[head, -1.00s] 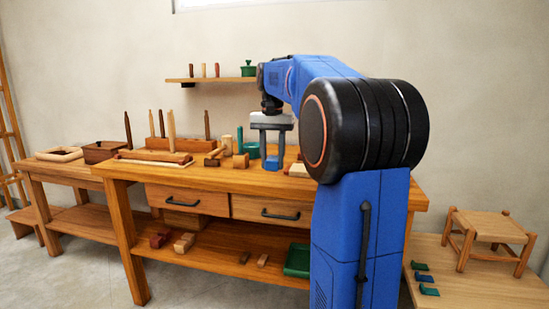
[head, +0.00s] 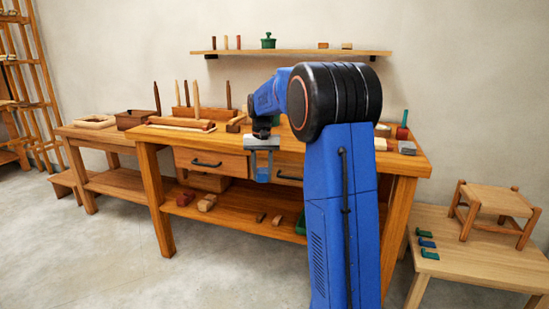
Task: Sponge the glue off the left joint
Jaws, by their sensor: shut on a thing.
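My gripper (head: 262,165) hangs in front of the workbench (head: 160,195), before its drawers. It is shut on a small blue block (head: 263,175), which looks like the sponge. The block hangs clear of the bench. A wooden assembly with upright posts (head: 196,100) stands on the bench's left part, up and to the left of my gripper. Its joints are too small to tell, and no glue can be made out. A small stool with a woven seat (head: 497,199) stands on the low table at the right.
The low table (head: 480,262) carries several small green and blue pieces (head: 426,244). A wall shelf (head: 300,52) holds a green pot (head: 268,41). A side bench (head: 100,138) adjoins at left. The floor (head: 90,260) at front left is clear. My arm hides part of the bench.

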